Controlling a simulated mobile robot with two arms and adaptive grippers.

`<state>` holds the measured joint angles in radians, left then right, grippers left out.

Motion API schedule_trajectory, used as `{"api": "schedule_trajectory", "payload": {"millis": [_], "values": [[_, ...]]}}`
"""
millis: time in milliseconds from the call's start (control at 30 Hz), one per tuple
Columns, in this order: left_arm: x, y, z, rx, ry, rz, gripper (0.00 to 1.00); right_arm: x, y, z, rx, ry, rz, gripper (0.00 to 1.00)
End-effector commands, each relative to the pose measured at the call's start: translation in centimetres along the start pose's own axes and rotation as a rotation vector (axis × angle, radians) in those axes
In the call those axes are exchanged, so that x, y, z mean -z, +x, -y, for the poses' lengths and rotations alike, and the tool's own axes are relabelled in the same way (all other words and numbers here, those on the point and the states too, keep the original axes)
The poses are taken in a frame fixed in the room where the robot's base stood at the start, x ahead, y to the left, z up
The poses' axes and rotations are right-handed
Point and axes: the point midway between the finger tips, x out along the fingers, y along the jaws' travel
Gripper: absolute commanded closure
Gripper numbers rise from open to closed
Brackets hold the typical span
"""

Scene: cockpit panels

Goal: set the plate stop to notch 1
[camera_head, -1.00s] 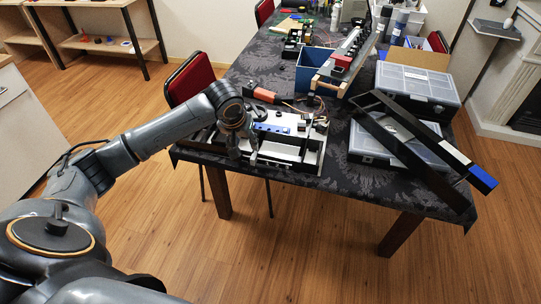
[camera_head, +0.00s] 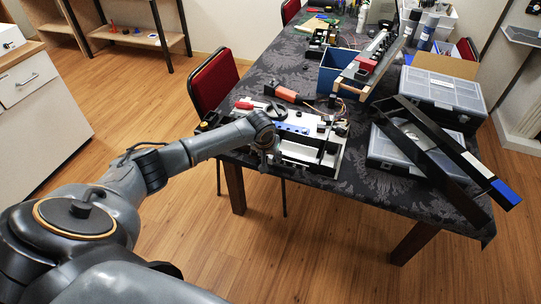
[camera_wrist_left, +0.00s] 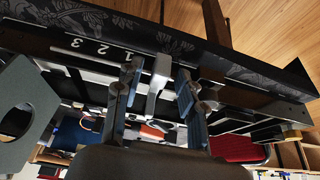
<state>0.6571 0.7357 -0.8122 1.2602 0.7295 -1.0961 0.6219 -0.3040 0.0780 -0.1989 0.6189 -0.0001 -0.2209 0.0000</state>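The grey device with the white top (camera_head: 300,148) lies along the table's near edge. In the left wrist view its dark scale strip (camera_wrist_left: 60,44) carries the white figures 3, 2 and 1. A pale, bent metal tab, apparently the plate stop (camera_wrist_left: 161,70), stands beside the figure 1. My left gripper (camera_head: 267,162) is at the device's front edge. In the left wrist view its two fingers (camera_wrist_left: 155,92) are apart, one on each side of the tab, with gaps showing. I cannot make out the tab in the head view. My right gripper is not in view.
A dark frame with a blue end (camera_head: 506,193) lies across grey cases (camera_head: 443,92) on the right. A blue bin (camera_head: 340,73) stands behind the device. A red chair (camera_head: 214,83) is at the table's left side. Open floor lies in front.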

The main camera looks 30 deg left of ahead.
Motion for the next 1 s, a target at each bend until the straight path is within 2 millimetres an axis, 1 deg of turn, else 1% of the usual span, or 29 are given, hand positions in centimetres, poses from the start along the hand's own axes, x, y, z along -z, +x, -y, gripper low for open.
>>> {"api": "schedule_trajectory", "payload": {"millis": [100,233,267,300,433,700,767,900,1000], "values": [[0.0,0.1,0.0,0.000,0.000,-0.001,0.60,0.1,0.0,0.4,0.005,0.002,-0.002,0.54],[0.0,0.1,0.0,-0.001,0.000,-0.001,0.60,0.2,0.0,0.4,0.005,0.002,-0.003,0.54],[0.0,0.1,0.0,0.000,0.000,-0.001,0.64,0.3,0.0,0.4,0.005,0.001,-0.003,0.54],[0.0,0.1,0.0,0.000,0.000,-0.001,0.73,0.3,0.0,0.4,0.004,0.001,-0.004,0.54],[0.0,0.0,0.0,0.000,0.000,0.000,0.99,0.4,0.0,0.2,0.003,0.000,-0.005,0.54],[0.0,0.0,-0.1,-0.001,0.000,0.000,1.00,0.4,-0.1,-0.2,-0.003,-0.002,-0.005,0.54],[0.1,-0.1,-0.8,-0.003,0.000,0.001,1.00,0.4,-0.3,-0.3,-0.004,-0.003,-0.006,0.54],[0.1,-0.1,-3.3,-0.006,0.000,0.001,1.00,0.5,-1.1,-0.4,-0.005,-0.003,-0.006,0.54],[0.0,-0.1,-4.3,-0.004,-0.001,0.001,1.00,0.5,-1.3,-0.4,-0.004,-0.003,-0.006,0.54]]}}
